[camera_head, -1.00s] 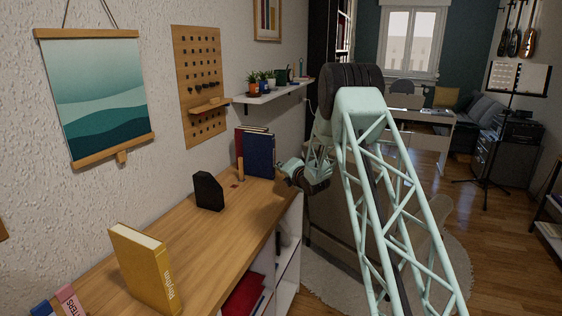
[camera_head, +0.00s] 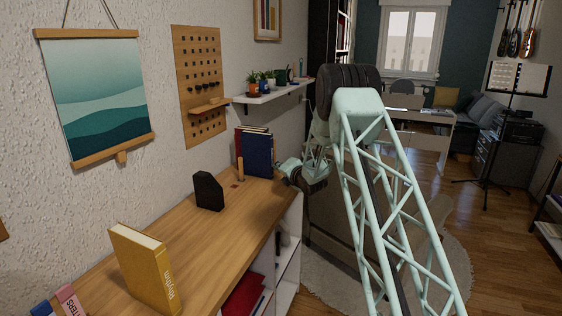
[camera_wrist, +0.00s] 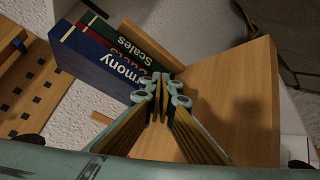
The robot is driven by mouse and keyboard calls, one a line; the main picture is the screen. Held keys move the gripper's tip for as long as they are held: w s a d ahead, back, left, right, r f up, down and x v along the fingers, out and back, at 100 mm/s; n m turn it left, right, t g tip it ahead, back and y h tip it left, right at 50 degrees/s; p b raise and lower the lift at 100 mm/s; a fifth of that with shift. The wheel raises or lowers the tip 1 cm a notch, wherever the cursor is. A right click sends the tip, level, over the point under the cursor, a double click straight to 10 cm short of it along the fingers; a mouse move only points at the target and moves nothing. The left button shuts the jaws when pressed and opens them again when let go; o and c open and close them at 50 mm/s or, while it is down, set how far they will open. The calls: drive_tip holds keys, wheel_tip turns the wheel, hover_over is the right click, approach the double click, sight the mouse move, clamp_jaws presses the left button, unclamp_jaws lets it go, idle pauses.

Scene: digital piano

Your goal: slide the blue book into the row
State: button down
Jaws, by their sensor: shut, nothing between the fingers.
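In the head view my wrist is right of the blue book, and the fingertips are hard to make out.
A black bookend-like block (camera_head: 208,191) and a small wooden peg (camera_head: 240,169) stand left of the row. A yellow book (camera_head: 144,267) stands at the near end. A wall shelf (camera_head: 272,94) with plants hangs above.

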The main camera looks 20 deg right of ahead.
sight(269, 165)
drive_tip(key=shift+w+a, duration=1.7)
drive_tip(key=shift+a, duration=0.3)
idle(4.2)
drive_tip(key=shift+d, duration=0.1)
drive_tip(key=shift+s+d, duration=1.65)
drive_tip(key=shift+d, duration=0.2)
drive_tip(key=shift+r, duration=0.1)
